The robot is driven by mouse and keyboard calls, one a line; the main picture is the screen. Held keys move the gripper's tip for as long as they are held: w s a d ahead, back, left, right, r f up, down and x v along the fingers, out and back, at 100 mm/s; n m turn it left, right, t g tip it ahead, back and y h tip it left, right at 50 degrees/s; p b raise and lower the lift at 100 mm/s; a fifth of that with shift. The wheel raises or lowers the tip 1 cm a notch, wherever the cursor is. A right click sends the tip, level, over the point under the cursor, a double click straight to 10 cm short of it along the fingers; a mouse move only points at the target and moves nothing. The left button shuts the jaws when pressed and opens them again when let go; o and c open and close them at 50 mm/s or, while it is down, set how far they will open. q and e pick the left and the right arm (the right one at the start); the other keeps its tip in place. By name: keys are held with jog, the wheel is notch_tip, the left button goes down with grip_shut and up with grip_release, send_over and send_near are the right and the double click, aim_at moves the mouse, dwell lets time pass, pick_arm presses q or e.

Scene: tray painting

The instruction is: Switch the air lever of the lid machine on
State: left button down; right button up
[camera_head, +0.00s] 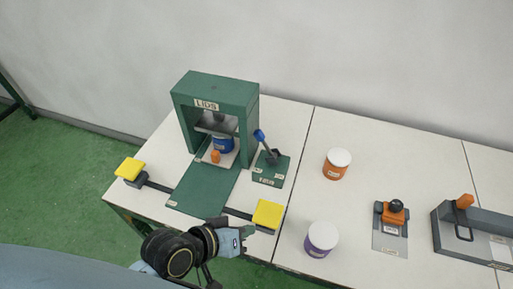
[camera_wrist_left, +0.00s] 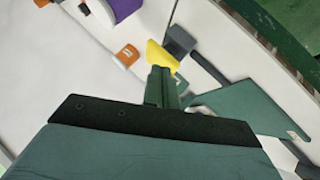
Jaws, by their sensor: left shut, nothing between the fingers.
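The lid machine (camera_head: 245,92) is a green frame labelled LIDS, standing on the table's left part. A blue can (camera_head: 223,145) sits inside it. The air lever (camera_head: 261,137), with a blue handle, rises tilted to the upper left from a small green base plate (camera_head: 268,175) right of the machine. My left gripper (camera_head: 246,231) is shut and empty near the table's front edge, close to the right yellow pad (camera_head: 268,213) and well in front of the lever. In the left wrist view its fingers (camera_wrist_left: 161,82) show just by the yellow pad (camera_wrist_left: 160,56). My right gripper is not in view.
A left yellow pad (camera_head: 130,168) sits at the table's edge. An orange can (camera_head: 335,168) and a purple can (camera_head: 320,240) stand to the right. An orange-topped device (camera_head: 393,213) and a grey fixture (camera_head: 465,240) are farther right. The table between lever and orange can is clear.

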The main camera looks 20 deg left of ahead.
aim_at(265, 144)
pick_arm(q)
jog(key=w+n+t, duration=0.2)
jog(key=n+t, duration=0.1)
jog(key=n, duration=0.2)
jog(key=w+r+n+t+y, duration=0.1)
jog(key=w+n+t, duration=0.1)
jog(key=n, duration=0.3)
jog(key=w+d+r+n+t+y, duration=0.1)
jog(key=n+t, duration=0.2)
jog(key=n, duration=0.3)
jog(key=shift+w+r+t, duration=0.25)
jog(key=shift+w+t, duration=0.15)
jog(key=a+f+n+y, duration=0.1)
jog(key=n, duration=0.1)
jog(key=a+n+y, duration=0.1)
jog(key=n+y, duration=0.1)
jog(key=a+f+n+y, duration=0.1)
jog(key=n+y, duration=0.1)
jog(key=n, duration=0.1)
jog(key=shift+s+a+f, duration=0.25)
jog(key=shift+a+f, duration=0.05)
jog(key=shift+a, duration=0.1)
jog(key=shift+w, duration=0.1)
jog(key=w, duration=0.6)
jog(key=w+a+f, duration=0.1)
jog(key=w, duration=1.2)
jog(key=shift+w+a+f, duration=0.2)
jog(key=shift+w+a, duration=0.15)
jog(key=shift+a, duration=0.05)
